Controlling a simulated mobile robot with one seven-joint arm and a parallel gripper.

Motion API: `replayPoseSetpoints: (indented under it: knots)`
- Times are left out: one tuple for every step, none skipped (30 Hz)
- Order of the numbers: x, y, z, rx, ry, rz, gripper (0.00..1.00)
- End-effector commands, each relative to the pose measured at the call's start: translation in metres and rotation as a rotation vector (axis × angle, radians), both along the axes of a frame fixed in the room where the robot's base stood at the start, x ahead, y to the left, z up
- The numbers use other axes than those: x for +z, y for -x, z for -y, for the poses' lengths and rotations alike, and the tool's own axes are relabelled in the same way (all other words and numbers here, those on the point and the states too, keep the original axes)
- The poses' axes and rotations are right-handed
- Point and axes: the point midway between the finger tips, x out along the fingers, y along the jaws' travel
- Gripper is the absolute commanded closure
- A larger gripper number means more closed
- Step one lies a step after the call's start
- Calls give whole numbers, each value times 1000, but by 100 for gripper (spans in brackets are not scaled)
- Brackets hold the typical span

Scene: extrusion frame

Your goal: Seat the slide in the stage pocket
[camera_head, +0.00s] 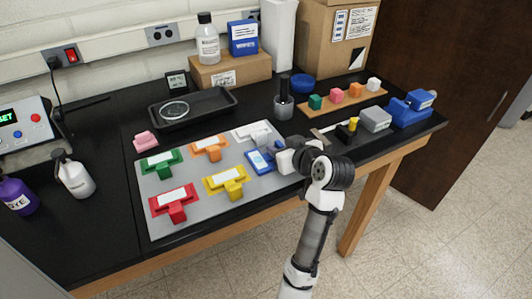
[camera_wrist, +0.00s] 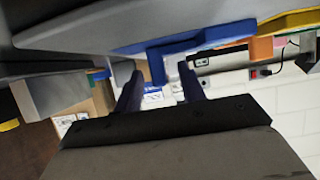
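A blue stage piece (camera_head: 260,161) with a pale rectangle on top sits at the right edge of a grey plate (camera_head: 200,219). My gripper (camera_head: 285,160) is low beside its right side, over the table's front part. In the wrist view, which looks inverted, the two dark fingers (camera_wrist: 159,84) stand apart. A blue edge with a notched part (camera_wrist: 157,66) shows beyond and between their tips. I cannot tell whether the fingers touch it. No loose slide is clearly visible. The pale rectangle may be a slide, but it is too small to tell.
Green (camera_head: 161,161), orange (camera_head: 210,146), red (camera_head: 174,203), yellow (camera_head: 227,181) and white (camera_head: 254,133) T-shaped pieces stand on the plate. A grey block (camera_head: 375,119) and blue device (camera_head: 409,109) are to the right. A black tray (camera_head: 190,110) lies behind.

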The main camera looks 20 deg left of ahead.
Motion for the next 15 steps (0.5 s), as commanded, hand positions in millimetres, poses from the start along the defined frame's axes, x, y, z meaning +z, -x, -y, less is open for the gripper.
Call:
replayPoseSetpoints:
  knots:
    - [-1,-4,-5,2,-1,-2,60]
    - [-3,-6,-8,1,-1,-1,60]
    - [-4,-7,-10,2,-1,-1,60]
    - [-6,-8,-11,2,-1,-1,60]
    - [-7,-9,-12,1,0,0,60]
    - [-7,-10,-12,-1,-1,1,60]
    - [-7,-10,-12,0,0,2,60]
    - [-8,-10,-12,0,0,2,60]
    - [-8,-10,-12,0,-1,2,60]
    - [-8,-10,-12,0,0,2,60]
    - [-7,-10,-12,-1,-1,1,60]
    - [-7,-10,-12,-1,-1,1,63]
    - [-7,-10,-12,-1,-1,1,67]
    - [-7,-10,-12,-1,-1,1,70]
    - [-7,-10,-12,-1,-1,1,76]
